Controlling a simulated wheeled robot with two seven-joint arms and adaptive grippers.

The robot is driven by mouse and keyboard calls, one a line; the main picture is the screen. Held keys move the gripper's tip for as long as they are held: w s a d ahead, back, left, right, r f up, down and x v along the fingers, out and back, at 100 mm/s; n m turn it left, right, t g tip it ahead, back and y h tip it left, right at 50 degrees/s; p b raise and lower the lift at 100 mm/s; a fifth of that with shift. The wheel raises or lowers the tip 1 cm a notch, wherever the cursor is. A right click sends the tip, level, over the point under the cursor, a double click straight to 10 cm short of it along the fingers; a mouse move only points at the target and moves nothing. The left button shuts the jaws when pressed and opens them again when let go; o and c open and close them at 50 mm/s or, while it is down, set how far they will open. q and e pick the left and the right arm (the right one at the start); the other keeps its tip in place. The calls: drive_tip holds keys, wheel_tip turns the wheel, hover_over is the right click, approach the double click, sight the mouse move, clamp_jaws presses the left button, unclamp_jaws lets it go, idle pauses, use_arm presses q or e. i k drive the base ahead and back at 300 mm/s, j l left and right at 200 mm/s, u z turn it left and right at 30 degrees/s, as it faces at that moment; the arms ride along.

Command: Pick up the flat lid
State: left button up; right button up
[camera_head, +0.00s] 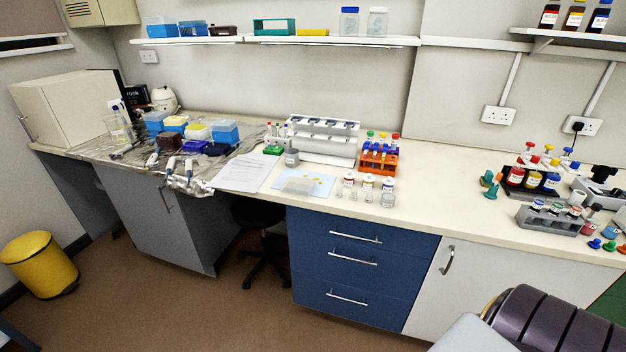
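A clear, shallow, flat piece (298,185) lies on a pale blue sheet (322,181) on the white counter, left of several small capped jars. It may be the flat lid, but it is too small to tell whether it is a lid, a dish or both. Small yellow bits lie beside it on the sheet. Neither of my grippers is in view, and nothing covers the clear piece.
A white pipette stand (322,142) and an orange tube rack (378,160) stand behind the sheet. Small jars (367,187) stand to its right, a paper (245,171) lies left. Bare counter (440,185) stretches right toward a grey vial rack (549,218).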

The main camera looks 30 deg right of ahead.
sight(295, 186)
drive_tip(key=i+j+z, duration=0.65)
drive_tip(key=i+j, duration=0.1)
drive_tip(key=i, duration=0.05)
